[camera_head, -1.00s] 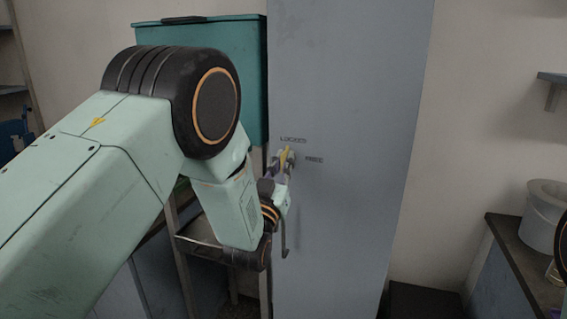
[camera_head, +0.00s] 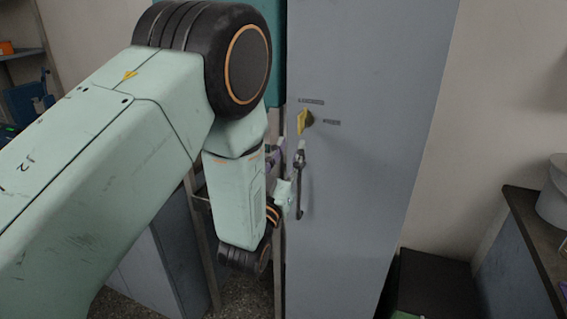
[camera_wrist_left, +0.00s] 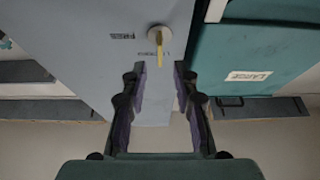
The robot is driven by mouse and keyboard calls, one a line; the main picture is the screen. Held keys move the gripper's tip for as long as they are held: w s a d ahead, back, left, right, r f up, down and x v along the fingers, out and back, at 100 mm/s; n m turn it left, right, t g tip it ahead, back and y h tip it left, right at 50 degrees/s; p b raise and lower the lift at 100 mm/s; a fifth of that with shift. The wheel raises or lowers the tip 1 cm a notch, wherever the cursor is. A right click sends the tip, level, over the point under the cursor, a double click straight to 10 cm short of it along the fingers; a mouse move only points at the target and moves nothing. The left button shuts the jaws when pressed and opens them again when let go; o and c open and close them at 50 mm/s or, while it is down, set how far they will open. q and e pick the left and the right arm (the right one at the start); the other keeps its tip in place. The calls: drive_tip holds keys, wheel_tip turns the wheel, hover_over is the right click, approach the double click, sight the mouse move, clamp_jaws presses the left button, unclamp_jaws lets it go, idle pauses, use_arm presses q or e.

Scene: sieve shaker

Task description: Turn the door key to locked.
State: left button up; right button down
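The yellow door key (camera_head: 302,122) stands out from a round base on the tall grey cabinet door (camera_head: 365,130). The LOCKED label is above it and FREE is to its right. In the left wrist view, which is turned over, the key (camera_wrist_left: 159,42) points down toward the LOCKED label, with FREE off to the left. My left gripper (camera_head: 286,150) is just below the key in the head view. In the left wrist view the gripper (camera_wrist_left: 158,75) is open and empty, its fingers apart and the key beyond the tips. My right gripper is not seen.
A dark bar handle (camera_head: 300,185) on the door is close beside my left gripper. A teal box (camera_wrist_left: 245,60) labelled LARGE stands beside the cabinet. A counter (camera_head: 530,225) with a pale round container (camera_head: 555,195) is at the right.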

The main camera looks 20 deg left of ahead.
use_arm(q)
drive_tip(key=shift+v, duration=1.8)
drive_tip(key=s+a+f+g, duration=0.1)
drive_tip(key=s+f+g, duration=0.3)
drive_tip(key=f, duration=0.5)
drive_tip(key=s+a+f+g+y+b, duration=0.1)
drive_tip(key=s+f+g, duration=0.35)
drive_tip(key=f, duration=0.45)
drive_tip(key=s+a+f+g, duration=0.1)
drive_tip(key=s+f+g, duration=0.2)
drive_tip(key=f+g, duration=0.35)
drive_tip(key=s+f+g+b, duration=0.1)
drive_tip(key=s+f, duration=0.3)
drive_tip(key=s, duration=0.4)
drive_tip(key=s+f+g+b, duration=0.1)
drive_tip(key=s+f+g, duration=0.3)
drive_tip(key=s, duration=0.5)
drive_tip(key=s+f+g, duration=0.2)
drive_tip(key=s+f, duration=0.3)
drive_tip(key=s, duration=0.4)
drive_tip(key=shift+a+f+n+b, duration=0.3)
drive_tip(key=shift+f+b, duration=0.1)
